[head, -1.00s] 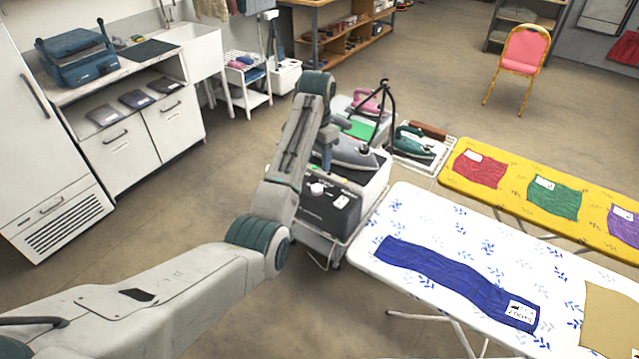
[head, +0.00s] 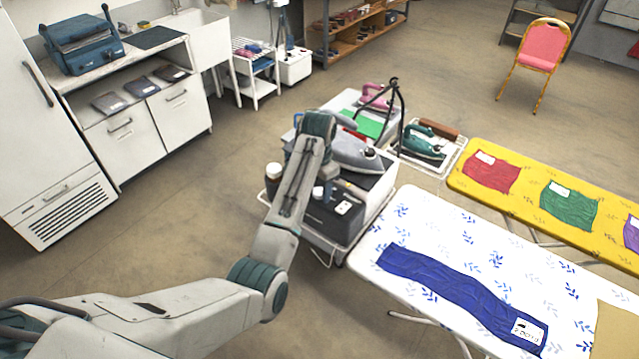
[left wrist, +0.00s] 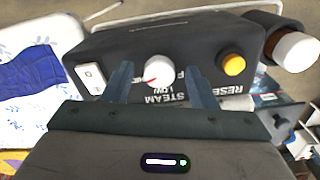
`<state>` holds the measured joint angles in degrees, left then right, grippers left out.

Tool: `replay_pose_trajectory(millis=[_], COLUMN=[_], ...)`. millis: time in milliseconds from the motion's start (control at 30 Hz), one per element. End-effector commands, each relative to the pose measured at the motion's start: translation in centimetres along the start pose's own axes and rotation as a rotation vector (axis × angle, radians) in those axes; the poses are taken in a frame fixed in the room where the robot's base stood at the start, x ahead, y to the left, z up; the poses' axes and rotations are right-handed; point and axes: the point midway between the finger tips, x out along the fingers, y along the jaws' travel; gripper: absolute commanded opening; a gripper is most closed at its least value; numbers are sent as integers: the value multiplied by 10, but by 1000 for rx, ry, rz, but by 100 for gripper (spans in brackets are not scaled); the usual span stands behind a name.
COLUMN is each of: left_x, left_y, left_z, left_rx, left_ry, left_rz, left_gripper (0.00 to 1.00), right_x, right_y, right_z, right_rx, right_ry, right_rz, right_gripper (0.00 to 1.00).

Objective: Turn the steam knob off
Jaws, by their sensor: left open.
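The steam knob (left wrist: 158,72) is a round white dial on the dark front panel (left wrist: 110,48) of the steam station. Its red pointer mark faces left and slightly down in the left wrist view, and the lettering STEAM and LOW shows beside it. In the head view the knob (head: 318,192) shows small and pale beside my arm. My left gripper (left wrist: 160,78) is open, with one finger on each side of the knob and visible gaps; I cannot tell whether it touches. In the head view my forearm mostly hides this gripper. My right gripper is not in view.
A yellow button (left wrist: 232,63) and a dark bottle with a white cap (left wrist: 296,50) are right of the knob; a white rocker switch (left wrist: 90,77) is left. A grey iron (head: 356,152) rests on the station. The white ironing board (head: 400,225) stands close by on the right.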

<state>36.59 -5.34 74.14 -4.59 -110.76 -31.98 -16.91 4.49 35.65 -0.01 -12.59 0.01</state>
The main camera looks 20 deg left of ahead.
Motion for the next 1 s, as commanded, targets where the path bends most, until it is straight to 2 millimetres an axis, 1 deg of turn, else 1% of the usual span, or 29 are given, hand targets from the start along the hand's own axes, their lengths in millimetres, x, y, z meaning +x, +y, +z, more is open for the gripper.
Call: replay_pose_trajectory(millis=[33, 100, 200, 233, 267, 300, 367, 400, 433, 467, 767, 1000], left_x=[0, 0, 0, 0, 0, 0, 0, 0, 0, 0, 0, 0], left_y=[0, 0, 0, 0, 0, 0, 0, 0, 0, 0, 0, 0], left_z=[0, 0, 0, 0, 0, 0, 0, 0, 0, 0, 0, 0], left_rx=[0, 0, 0, 0, 0, 0, 0, 0, 0, 0, -32, -160], left_ry=[0, 0, 0, 0, 0, 0, 0, 0, 0, 0, -1, -1], left_rz=[0, 0, 0, 0, 0, 0, 0, 0, 0, 0, 0, 0], left_gripper=[52, 52, 52, 50, 44, 36, 25, 17, 11, 7, 8, 8], right_x=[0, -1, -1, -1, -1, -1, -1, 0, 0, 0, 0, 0], right_y=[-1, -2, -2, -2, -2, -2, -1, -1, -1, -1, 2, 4], right_z=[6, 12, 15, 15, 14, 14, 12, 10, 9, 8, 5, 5], right_rx=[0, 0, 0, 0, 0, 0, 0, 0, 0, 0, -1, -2], right_ry=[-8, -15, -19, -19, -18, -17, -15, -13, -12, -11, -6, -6], right_rz=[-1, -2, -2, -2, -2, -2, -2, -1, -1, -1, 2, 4], right_gripper=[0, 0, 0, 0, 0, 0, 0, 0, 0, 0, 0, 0])
